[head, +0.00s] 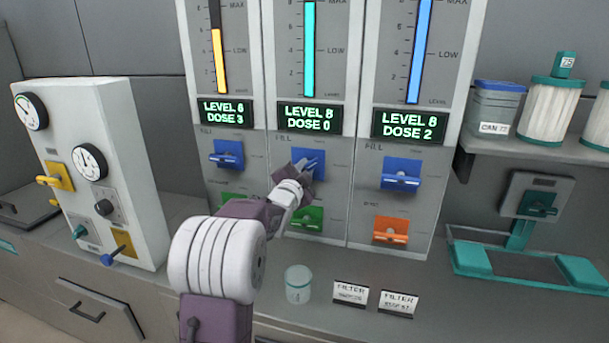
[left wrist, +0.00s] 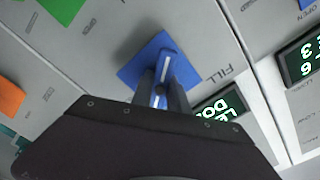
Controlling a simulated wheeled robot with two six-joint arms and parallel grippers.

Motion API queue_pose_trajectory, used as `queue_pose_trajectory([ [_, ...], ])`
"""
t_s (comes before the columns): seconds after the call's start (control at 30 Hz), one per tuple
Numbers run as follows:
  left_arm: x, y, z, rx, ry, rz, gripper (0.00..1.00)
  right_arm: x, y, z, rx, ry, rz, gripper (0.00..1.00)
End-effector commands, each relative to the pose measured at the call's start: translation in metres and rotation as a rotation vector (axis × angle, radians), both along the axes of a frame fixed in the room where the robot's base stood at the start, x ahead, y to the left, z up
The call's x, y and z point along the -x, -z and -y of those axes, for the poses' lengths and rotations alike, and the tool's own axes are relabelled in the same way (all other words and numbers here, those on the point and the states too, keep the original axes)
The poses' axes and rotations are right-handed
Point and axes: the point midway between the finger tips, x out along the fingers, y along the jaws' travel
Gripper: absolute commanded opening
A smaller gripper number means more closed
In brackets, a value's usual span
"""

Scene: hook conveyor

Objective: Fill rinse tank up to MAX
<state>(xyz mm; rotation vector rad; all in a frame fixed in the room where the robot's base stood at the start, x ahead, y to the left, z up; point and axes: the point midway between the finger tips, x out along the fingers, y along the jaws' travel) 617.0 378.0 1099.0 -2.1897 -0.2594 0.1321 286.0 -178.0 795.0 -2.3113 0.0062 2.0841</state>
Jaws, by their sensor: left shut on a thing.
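Three tank panels stand side by side, each with a level gauge, a green readout and a blue FILL lever. The middle gauge (head: 309,48) has a tall teal bar, and its readout (head: 310,118) says LEVEL 8, DOSE 0. My left gripper (head: 303,167) is at the middle panel, shut on its blue FILL lever (left wrist: 153,58). In the left wrist view the fingers (left wrist: 160,97) stand either side of the lever's handle. A green lever (head: 308,218) sits below, partly behind my arm. Tank names are not readable, and the MAX marks are at the top edge. My right gripper is out of view.
The left panel's readout (head: 226,113) says LEVEL 6, DOSE 3; the right one (head: 409,125) says LEVEL 8, DOSE 2. A gauge box (head: 125,150) stands at left. A clear jar (head: 298,284) and filter cards (head: 350,293) are on the counter. A shelf with canisters (head: 553,110) is at right.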

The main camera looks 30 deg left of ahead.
Motion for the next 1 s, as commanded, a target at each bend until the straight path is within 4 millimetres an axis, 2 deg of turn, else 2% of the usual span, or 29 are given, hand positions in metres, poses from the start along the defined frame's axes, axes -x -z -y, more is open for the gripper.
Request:
queue_pose_trajectory([
  [0.03, 0.000, 0.005, 0.000, -0.034, 0.000, -0.005, 0.00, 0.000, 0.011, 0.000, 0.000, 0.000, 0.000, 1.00],
  [0.1, 0.000, 0.006, 0.000, -0.091, 0.000, -0.020, 0.00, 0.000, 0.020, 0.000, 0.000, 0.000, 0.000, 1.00],
  [0.5, 0.000, 0.005, 0.000, -0.394, 0.000, -0.094, 0.00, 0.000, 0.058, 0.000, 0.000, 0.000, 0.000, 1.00],
  [1.0, 0.000, 0.001, 0.000, -0.569, 0.001, -0.139, 0.00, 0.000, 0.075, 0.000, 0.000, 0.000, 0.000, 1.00],
])
